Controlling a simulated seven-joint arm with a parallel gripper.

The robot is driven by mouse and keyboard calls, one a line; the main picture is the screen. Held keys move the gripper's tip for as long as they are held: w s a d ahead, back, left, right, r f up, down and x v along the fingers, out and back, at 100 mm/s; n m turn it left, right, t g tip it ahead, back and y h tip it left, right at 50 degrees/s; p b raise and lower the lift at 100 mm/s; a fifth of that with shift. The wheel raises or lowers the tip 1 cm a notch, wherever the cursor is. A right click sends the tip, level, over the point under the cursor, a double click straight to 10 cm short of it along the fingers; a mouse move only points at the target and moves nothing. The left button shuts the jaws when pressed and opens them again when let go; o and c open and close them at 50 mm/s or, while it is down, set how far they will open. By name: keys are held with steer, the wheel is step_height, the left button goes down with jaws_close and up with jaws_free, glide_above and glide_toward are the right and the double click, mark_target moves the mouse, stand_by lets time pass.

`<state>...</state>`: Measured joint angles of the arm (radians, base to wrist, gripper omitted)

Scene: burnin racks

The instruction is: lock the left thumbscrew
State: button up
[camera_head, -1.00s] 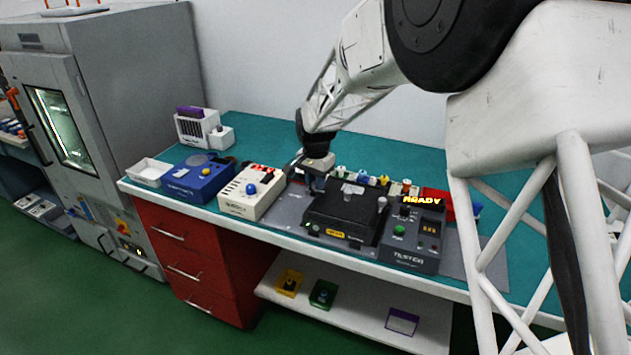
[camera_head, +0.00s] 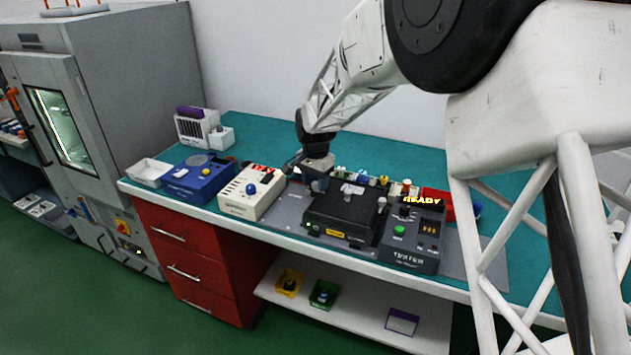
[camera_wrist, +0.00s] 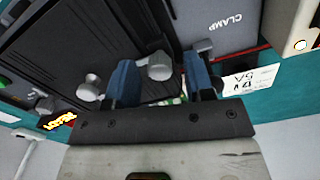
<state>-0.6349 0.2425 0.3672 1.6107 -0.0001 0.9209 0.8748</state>
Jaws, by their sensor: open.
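The black fixture (camera_head: 335,212) lies on a grey mat on the bench. A grey thumbscrew (camera_head: 382,204) stands at its right side; its left side is partly hidden by my gripper (camera_head: 319,186). In the wrist view, my gripper (camera_wrist: 160,80) is open, with two blue fingers. A grey knob (camera_wrist: 158,65), apparently the left thumbscrew, shows between the fingers at the fixture's edge. I cannot tell whether the fingers touch it. Another grey knob (camera_wrist: 90,92) shows just beyond the left finger.
The tester (camera_head: 410,240), with a lit READY display, stands to the right of the fixture. A cream box (camera_head: 250,192) and a blue box (camera_head: 198,180) stand to the left. Small coloured parts line the back. Teal bench behind is clear.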

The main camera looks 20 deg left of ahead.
mark_target(315, 183)
steer(key=shift+r, duration=0.15)
steer(key=shift+r, duration=3.8)
steer(key=shift+d+r, duration=0.2)
steer(key=shift+d, duration=0.3)
steer(key=s+d+r, duration=0.4)
steer(key=d, duration=0.6)
steer(key=s+d+r+n+t, duration=0.1)
steer(key=s+d+r, duration=0.3)
steer(key=d, duration=0.7)
steer(key=s+d+r, duration=0.3)
steer(key=s+d, duration=0.2)
steer(key=d, duration=0.5)
steer(key=s+d+f, duration=0.2)
steer(key=s+d, duration=0.7)
steer(key=s, duration=0.3)
steer(key=s+d+f+n+t, duration=0.1)
steer(key=s+d+f, duration=0.1)
steer(key=s+d, duration=0.7)
steer(key=s, duration=0.4)
steer(key=shift+d+n+t, duration=0.15)
steer(key=shift+n+t, duration=0.15)
